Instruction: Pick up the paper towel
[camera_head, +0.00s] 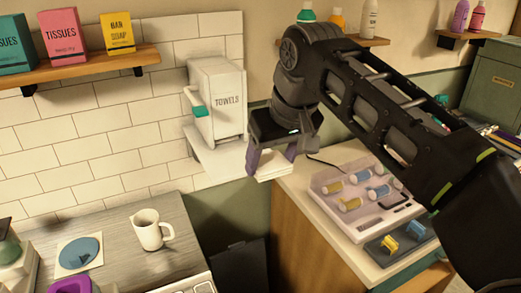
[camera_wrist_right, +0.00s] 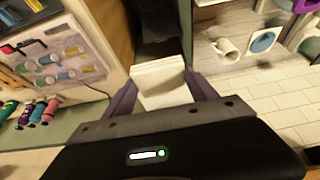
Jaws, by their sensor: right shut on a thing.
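The paper towel (camera_head: 273,168) is a white folded stack. It is between the purple-grey fingers of my right gripper (camera_head: 270,158), in the air just right of the dispenser's shelf. In the right wrist view the paper towel (camera_wrist_right: 161,82) fills the gap between the two fingers, and its stacked layers show at the far edge. My right gripper (camera_wrist_right: 163,98) is shut on it. The white box marked TOWELS (camera_head: 229,118), with a teal lever (camera_head: 199,112), stands on the wall to the left. My left gripper is not in view.
A white shelf (camera_head: 215,158) juts out below the box. A wooden counter with a white mug (camera_head: 149,229) is at the lower left. On the right, a counter holds a clear-lidded case (camera_head: 366,192) and a dark tray (camera_head: 400,238). A dark gap lies between the counters.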

